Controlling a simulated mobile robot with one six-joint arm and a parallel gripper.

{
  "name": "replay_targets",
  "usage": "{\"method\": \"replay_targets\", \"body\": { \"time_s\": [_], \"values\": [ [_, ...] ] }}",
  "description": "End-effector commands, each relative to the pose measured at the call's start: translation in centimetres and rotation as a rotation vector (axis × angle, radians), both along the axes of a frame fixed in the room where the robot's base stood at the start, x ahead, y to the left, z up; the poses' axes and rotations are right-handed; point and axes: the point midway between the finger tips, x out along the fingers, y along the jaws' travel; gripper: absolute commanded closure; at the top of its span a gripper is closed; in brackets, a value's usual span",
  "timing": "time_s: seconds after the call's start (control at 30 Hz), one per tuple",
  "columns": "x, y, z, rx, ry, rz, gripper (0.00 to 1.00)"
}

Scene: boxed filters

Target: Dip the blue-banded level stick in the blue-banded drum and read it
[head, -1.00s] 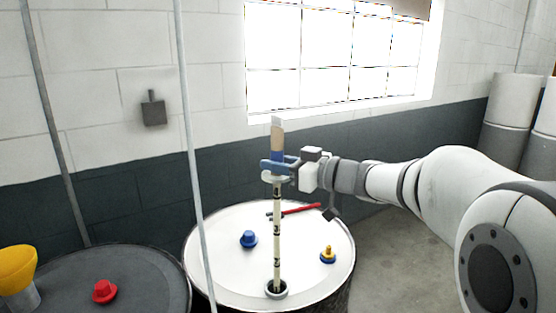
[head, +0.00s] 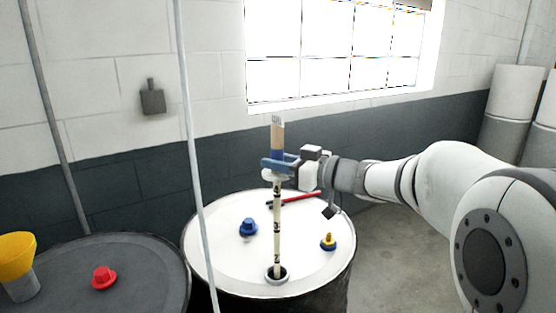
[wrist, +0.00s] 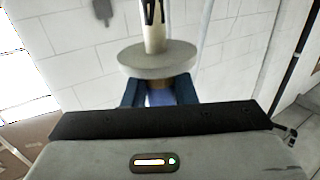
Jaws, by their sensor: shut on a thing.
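My gripper (head: 280,165) is shut on the blue-banded level stick (head: 277,215), holding it upright by the blue band below its tan top. In the wrist view the stick's round pale collar (wrist: 157,59) sits just beyond the blue fingers (wrist: 160,92). The stick's cream shaft has dark marks, and its lower end is in the open hole (head: 277,275) of the white-topped drum (head: 215,250). How deep it reaches inside is hidden. A blue band on the drum cannot be made out.
A dark drum (head: 130,270) at left carries a red cap (head: 104,277) and yellow funnel (head: 17,250). A thin pole (head: 190,140) stands in front.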

Motion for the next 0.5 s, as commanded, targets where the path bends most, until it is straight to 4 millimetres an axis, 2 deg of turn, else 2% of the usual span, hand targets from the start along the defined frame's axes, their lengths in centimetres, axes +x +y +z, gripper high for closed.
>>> {"method": "replay_targets", "body": {
  "time_s": [0.5],
  "values": [
    [0.0,0.0,-3.9,0.0,0.0,0.001,1.0]
  ]
}}
